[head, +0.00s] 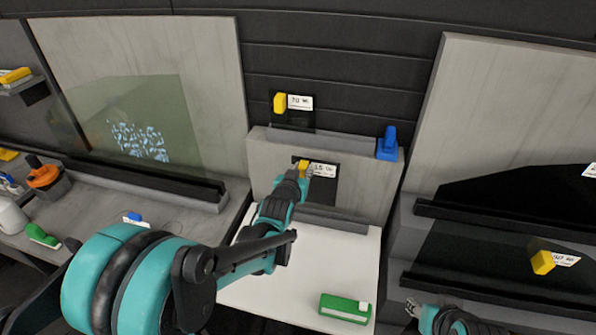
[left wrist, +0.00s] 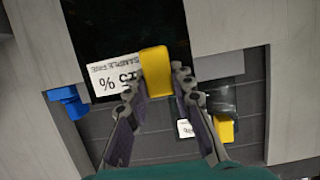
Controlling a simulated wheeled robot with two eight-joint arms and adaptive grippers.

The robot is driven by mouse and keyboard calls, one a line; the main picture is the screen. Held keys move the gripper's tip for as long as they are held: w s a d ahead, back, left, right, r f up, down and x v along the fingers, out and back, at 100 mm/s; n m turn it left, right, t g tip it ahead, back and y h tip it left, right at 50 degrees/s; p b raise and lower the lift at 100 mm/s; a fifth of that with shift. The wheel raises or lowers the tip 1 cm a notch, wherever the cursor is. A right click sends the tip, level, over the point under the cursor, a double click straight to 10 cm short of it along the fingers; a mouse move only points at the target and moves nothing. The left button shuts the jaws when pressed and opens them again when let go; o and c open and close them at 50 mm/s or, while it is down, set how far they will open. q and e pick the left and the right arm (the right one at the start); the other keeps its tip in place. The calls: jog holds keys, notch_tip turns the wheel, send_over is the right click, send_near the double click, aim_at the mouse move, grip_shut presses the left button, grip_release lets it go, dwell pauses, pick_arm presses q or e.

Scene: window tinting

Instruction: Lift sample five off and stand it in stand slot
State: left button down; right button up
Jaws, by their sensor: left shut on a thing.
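My left gripper (head: 302,172) is shut on the yellow tab (left wrist: 155,72) of sample five, in front of a low grey panel (head: 270,150). Sample five (head: 322,190) is a dark sheet with a white label (left wrist: 113,78) that reads "SAMPLE FIVE" and a percentage. The arm hides part of it in the head view, and I cannot tell whether it touches the panel. Another dark sample (head: 295,121) with a yellow tab stands upright behind the panel's top edge. I cannot make out which slot is the stand slot. My right gripper (head: 440,318) is partly in view at the bottom; its fingers are unclear.
A blue clip (head: 387,143) sits on the panel's top right. A white board (head: 300,265) with a green block (head: 345,308) lies below. A tinted pane (head: 125,125) leans at left; dark film sheets (head: 520,195) rest on ledges at right.

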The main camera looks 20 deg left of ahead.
pick_arm(q)
jog(key=shift+d, duration=0.1)
jog(key=shift+a, duration=0.2)
jog(key=shift+d+f+b, duration=0.1)
jog(key=shift+f+b, duration=2.2)
jog(key=shift+f, duration=0.4)
jog(key=shift+f+b, duration=1.2)
jog(key=shift+b, duration=0.15)
jog(key=shift+f, duration=0.25)
